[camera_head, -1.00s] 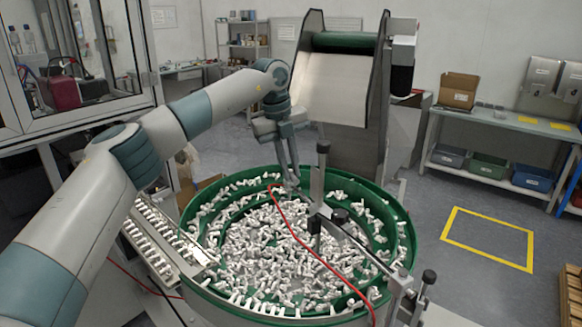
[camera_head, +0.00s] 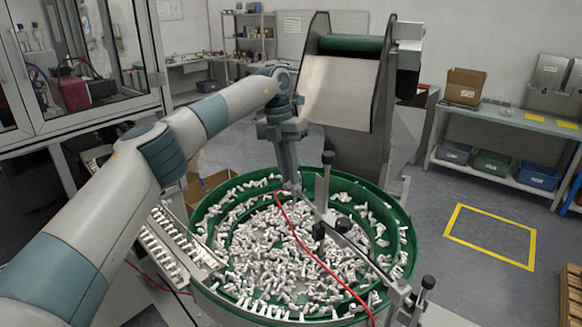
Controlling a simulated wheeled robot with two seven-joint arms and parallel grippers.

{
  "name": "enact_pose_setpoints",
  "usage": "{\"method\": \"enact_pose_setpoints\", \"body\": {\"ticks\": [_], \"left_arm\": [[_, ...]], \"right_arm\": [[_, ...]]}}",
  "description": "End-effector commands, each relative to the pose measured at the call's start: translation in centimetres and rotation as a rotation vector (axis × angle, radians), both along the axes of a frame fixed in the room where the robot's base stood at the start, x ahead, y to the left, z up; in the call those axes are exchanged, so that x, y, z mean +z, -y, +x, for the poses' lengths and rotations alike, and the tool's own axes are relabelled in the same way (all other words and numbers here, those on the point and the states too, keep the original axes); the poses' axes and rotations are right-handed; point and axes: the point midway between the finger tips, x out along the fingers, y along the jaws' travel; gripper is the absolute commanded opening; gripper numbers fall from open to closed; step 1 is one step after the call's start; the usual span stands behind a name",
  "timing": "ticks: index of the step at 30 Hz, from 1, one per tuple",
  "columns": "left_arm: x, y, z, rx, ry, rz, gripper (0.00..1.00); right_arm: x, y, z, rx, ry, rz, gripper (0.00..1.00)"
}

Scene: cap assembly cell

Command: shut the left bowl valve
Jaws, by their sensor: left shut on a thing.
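My left gripper (camera_head: 292,187) points down over the back rim of the green bowl (camera_head: 400,240). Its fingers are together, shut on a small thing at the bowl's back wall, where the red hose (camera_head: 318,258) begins. This fits the left bowl valve, but the fingers hide it and I cannot make out its handle position. The bowl holds many small white parts. My right gripper is not in view.
A bar with black knobs (camera_head: 341,225) crosses the bowl toward the front right. A feeder with a green roller (camera_head: 350,45) stands close behind. A rail of white parts (camera_head: 165,240) lies left of the bowl.

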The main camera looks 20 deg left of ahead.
Motion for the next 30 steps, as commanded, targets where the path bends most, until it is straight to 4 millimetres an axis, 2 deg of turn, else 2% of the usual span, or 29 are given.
{"method": "enact_pose_setpoints", "body": {"ticks": [3, 15, 21, 30], "left_arm": [[0.5, -0.2, 0.2, -0.106, 0.0, 0.001, 0.0], [0.4, -0.6, 0.7, -0.423, 0.003, 0.001, 0.0], [0.3, -0.7, 0.8, -0.504, 0.004, 0.001, 0.0], [0.2, -0.8, 0.9, -0.534, 0.004, 0.002, 0.0]], "right_arm": [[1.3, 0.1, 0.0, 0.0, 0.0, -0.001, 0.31], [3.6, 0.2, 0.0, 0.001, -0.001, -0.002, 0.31], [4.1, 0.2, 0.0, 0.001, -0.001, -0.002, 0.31], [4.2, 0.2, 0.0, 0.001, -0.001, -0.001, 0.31]]}}
